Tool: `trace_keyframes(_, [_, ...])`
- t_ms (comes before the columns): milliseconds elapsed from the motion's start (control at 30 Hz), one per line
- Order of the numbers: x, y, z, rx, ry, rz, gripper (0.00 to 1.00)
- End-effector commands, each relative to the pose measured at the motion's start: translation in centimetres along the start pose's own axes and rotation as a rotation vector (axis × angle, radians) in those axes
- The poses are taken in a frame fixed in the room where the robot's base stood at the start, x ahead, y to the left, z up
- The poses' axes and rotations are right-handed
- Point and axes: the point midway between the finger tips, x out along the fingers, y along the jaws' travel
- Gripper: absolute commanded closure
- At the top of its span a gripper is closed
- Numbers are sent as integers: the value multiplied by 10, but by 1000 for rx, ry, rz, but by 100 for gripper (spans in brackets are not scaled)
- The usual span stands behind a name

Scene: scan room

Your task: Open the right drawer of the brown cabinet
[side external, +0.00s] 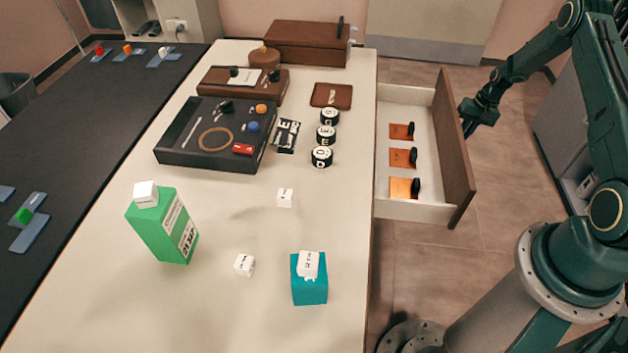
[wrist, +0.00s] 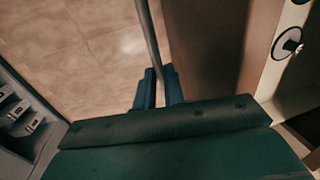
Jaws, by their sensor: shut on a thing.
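The drawer stands pulled well out from the right side of the white-topped cabinet (side external: 372,250). Its brown front (side external: 455,150) faces right, and its pale inside (side external: 415,110) is open to view. My gripper (side external: 467,116) is at the outer face of the drawer front. In the wrist view my gripper (wrist: 159,88) is shut on the thin drawer handle (wrist: 150,38), which runs between the two fingers beside the brown front (wrist: 205,50). In the side view the handle is mostly hidden behind the drawer front and my gripper.
Inside the drawer lie several orange cards (side external: 400,187) with black pieces on them. The top carries a green carton (side external: 165,235), a teal box (side external: 310,288), a black tray (side external: 180,150) and brown boxes (side external: 300,42). Bare floor (side external: 430,260) lies around the drawer.

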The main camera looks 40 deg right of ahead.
Motion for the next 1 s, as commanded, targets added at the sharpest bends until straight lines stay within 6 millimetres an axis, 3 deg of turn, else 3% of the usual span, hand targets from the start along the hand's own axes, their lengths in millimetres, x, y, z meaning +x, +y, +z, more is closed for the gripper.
trace_keyframes(433, [-16, 79, -1, 6, 4, 4, 100])
trace_keyframes(833, [-18, 87, -1, 0, 5, 3, 100])
trace_keyframes(867, [-18, 87, -1, 0, 5, 3, 86])
trace_keyframes(900, [-18, 87, -1, 0, 5, 3, 78])
trace_keyframes(967, [-18, 87, -1, 0, 4, 2, 67])
trace_keyframes(1000, [-18, 87, -1, 0, 4, 2, 67])
